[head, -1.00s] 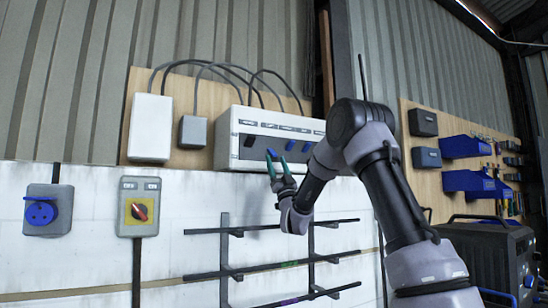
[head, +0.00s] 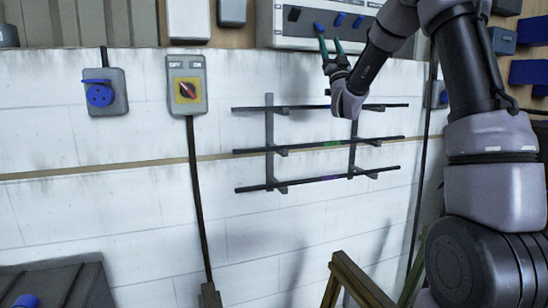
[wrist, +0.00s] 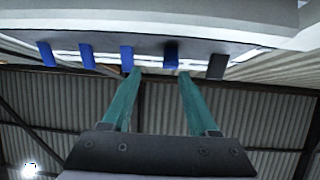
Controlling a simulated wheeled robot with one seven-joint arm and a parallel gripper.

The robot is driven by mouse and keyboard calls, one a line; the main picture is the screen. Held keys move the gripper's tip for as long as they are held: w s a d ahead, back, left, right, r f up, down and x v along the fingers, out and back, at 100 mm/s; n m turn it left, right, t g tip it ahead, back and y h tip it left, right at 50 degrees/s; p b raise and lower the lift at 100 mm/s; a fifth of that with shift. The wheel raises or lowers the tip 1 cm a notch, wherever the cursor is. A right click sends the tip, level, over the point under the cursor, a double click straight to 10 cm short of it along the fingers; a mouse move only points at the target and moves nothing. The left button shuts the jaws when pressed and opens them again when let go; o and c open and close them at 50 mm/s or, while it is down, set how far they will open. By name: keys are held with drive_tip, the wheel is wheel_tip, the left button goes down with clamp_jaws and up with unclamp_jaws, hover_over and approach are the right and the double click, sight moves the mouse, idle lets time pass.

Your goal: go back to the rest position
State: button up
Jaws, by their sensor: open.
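My gripper (head: 329,42) is open, with its two green fingers apart and nothing between them. It is raised in front of the lower part of a white breaker box (head: 290,42) at the top of the head view. The box has a dark switch (head: 294,14) and several blue switches (head: 340,19). In the wrist view the fingertips (wrist: 160,75) point toward the row of blue switches (wrist: 86,55) and the dark one (wrist: 216,66). I cannot tell whether a fingertip touches a switch.
A wall rack of dark bars (head: 269,150) is below my gripper. A wooden frame (head: 350,280) and a dark case (head: 60,285) are low down. Blue bins (head: 530,72) hang right.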

drive_tip(key=s+d+f+m+g+h, duration=0.2)
drive_tip(key=s+d+m+g+h, duration=0.35)
drive_tip(key=s+g, duration=0.2)
drive_tip(key=s+a+f+g, duration=0.1)
drive_tip(key=s+f+g, duration=0.5)
drive_tip(key=s, duration=0.9)
drive_tip(key=s+f+g+y, duration=0.1)
drive_tip(key=s+f+g, duration=0.6)
drive_tip(key=s+f, duration=0.5)
drive_tip(key=s, duration=0.3)
drive_tip(key=shift+s+a+f, duration=0.15)
drive_tip(key=shift+s+a, duration=0.1)
drive_tip(key=shift+a, duration=0.1)
